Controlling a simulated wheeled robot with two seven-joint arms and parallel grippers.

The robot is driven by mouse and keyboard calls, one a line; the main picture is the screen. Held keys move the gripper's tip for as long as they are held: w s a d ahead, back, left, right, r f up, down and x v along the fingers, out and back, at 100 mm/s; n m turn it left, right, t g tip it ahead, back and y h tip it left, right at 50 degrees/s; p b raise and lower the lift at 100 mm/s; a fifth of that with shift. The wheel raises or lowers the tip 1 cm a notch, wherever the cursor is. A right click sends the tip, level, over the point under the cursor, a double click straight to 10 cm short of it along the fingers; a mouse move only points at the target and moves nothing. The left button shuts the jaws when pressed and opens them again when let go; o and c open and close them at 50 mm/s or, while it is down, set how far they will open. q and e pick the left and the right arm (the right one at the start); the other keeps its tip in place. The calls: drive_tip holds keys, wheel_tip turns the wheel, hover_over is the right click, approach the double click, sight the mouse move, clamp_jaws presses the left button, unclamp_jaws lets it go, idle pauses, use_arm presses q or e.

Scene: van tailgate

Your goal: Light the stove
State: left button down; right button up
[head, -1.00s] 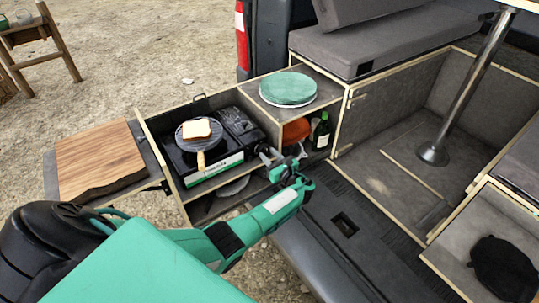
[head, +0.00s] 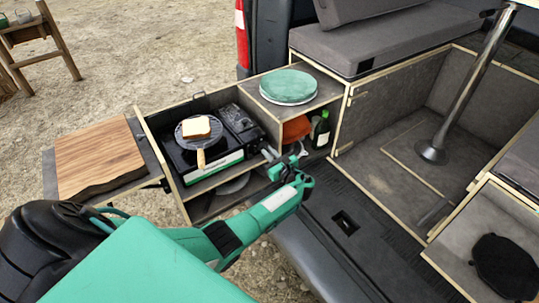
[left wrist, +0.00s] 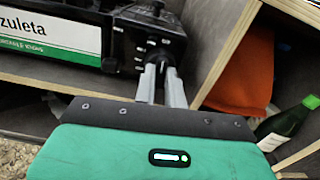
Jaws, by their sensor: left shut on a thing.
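The portable stove (head: 212,161) stands in the pulled-out drawer unit, with its black burner side left and a dark panel at its right end. It also shows in the left wrist view (left wrist: 50,36), with a white and green label. My left gripper (head: 268,153) reaches the right end of the stove's front. In the left wrist view its two fingers (left wrist: 160,72) are shut on the stove's knob, which they mostly hide. White marks surround the knob on the black panel. No flame is visible; a pan (head: 200,139) covers the burner. My right gripper is not in view.
A slice of bread (head: 197,127) lies in the pan. Green plates (head: 288,87) sit on the cabinet top to the right. A green bottle (head: 321,130) and an orange item (head: 296,129) stand in the compartment below. A wooden board (head: 97,158) is at left.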

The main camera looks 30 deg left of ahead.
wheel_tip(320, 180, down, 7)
drive_tip(key=b, duration=0.6)
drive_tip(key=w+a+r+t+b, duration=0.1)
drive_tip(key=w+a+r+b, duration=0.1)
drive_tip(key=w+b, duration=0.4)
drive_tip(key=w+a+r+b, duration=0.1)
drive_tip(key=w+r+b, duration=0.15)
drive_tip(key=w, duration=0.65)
use_arm(q)
drive_tip(key=shift+f+n+b, duration=0.1)
drive_tip(key=shift+n+b, duration=6.3)
drive_tip(key=shift+n, duration=5.4)
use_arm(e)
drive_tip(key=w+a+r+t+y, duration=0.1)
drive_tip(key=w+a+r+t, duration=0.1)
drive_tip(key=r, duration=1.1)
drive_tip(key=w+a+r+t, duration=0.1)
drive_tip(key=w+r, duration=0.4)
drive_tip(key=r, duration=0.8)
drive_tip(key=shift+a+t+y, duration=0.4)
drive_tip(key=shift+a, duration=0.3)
